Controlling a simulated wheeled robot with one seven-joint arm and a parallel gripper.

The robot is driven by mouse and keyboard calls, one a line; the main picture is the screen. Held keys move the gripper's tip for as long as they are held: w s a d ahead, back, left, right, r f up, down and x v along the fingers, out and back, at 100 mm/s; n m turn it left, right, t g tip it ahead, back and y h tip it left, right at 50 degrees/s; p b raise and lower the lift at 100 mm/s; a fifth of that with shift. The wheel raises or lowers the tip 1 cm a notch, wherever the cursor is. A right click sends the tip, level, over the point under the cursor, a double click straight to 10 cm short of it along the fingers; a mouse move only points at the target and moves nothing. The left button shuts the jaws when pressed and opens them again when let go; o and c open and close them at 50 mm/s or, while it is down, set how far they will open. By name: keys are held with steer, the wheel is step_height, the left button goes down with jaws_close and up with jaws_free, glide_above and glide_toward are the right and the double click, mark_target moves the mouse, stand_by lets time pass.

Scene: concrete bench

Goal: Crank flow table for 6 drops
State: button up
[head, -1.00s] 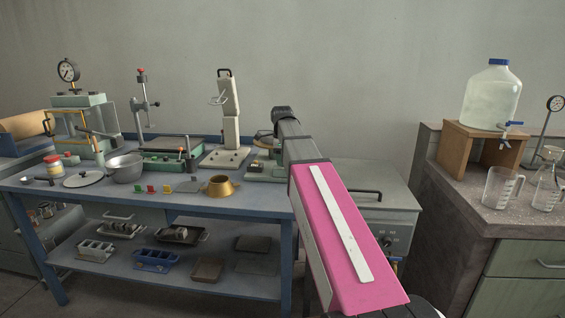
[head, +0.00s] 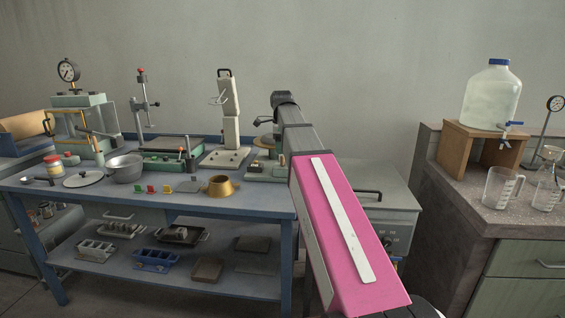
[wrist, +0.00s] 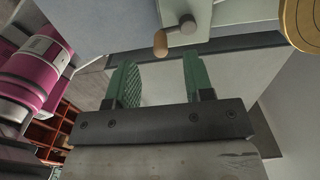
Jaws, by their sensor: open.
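The flow table shows in the head view as a round top (head: 264,142) on a pale base at the bench's right end, partly hidden behind my arm. In the wrist view, a crank with a wooden handle (wrist: 161,43) and a grey hub (wrist: 187,24) projects from a pale housing. A brass disc (wrist: 303,22) shows at the upper right. My gripper (wrist: 158,68) is open, its two green fingers apart and empty. The handle appears just beyond the fingertips, between them in the picture; whether they touch it I cannot tell. My fingers are not clearly visible in the head view.
A brass cone (head: 221,186), a metal bowl (head: 125,168) and coloured blocks (head: 151,189) stand on the blue bench (head: 120,203). A tall pale device (head: 229,115) stands left of the flow table. A grey cabinet (head: 378,205) is on the right.

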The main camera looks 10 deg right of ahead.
step_height(320, 180, up, 12)
steer(key=shift+r, duration=0.15)
stand_by(0.8)
